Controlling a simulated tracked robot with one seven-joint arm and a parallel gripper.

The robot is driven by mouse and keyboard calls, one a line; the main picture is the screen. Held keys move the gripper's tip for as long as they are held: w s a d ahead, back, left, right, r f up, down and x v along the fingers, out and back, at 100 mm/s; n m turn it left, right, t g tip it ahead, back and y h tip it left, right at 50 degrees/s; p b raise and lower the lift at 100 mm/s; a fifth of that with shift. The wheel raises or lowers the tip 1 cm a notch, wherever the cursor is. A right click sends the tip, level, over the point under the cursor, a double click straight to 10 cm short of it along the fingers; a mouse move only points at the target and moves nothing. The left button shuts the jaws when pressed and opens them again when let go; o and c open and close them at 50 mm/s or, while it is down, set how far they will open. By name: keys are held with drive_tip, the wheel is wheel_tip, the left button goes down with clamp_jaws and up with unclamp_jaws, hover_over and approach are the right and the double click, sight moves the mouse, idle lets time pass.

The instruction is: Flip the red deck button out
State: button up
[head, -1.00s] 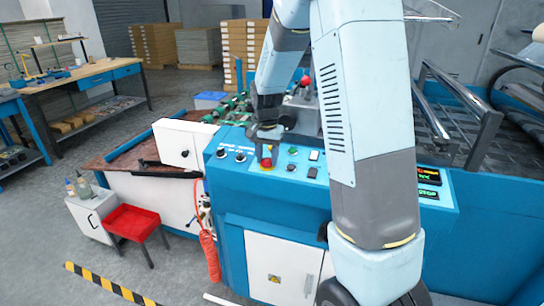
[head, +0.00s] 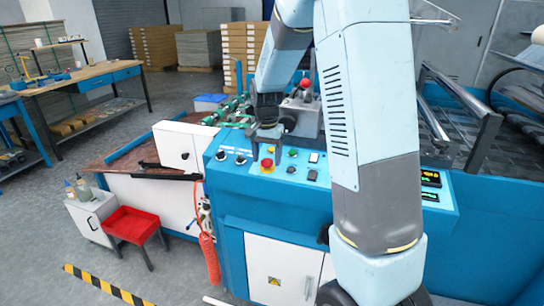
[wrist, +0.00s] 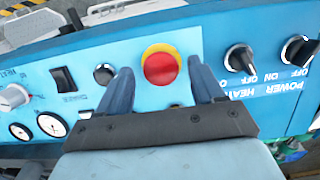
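The red deck button (head: 267,162) is a round mushroom head on a yellow ring, on the blue control panel (head: 230,170). In the wrist view the red button (wrist: 160,68) shows between the two dark blue fingertips, with a gap on each side. My gripper (head: 266,152) is open and points down over the panel. In the wrist view my gripper (wrist: 161,75) holds nothing. How far the fingertips are above the panel is hard to tell. Whether the button is pressed in or out cannot be told.
Black knobs (wrist: 240,58) sit to the right of the button in the wrist view, with a small black knob (wrist: 104,74) and a rocker switch (wrist: 66,79) to its left. A second red button (head: 306,83) tops a grey unit behind the panel.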

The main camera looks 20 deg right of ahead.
sight(267, 161)
wheel_tip(267, 161, up, 14)
drive_tip(key=shift+f, duration=0.15)
idle(0.7)
drive_tip(key=s+r+n+t, duration=0.2)
drive_tip(key=s+n, duration=0.1)
drive_tip(key=s, duration=1.1)
drive_tip(key=s+d+r+n+t, duration=0.1)
drive_tip(key=s+r+n+t, duration=0.2)
drive_tip(key=s, duration=1.1)
drive_tip(key=shift+s+n+t, duration=0.3)
drive_tip(key=shift+n, duration=0.3)
drive_tip(key=shift+d, duration=0.1)
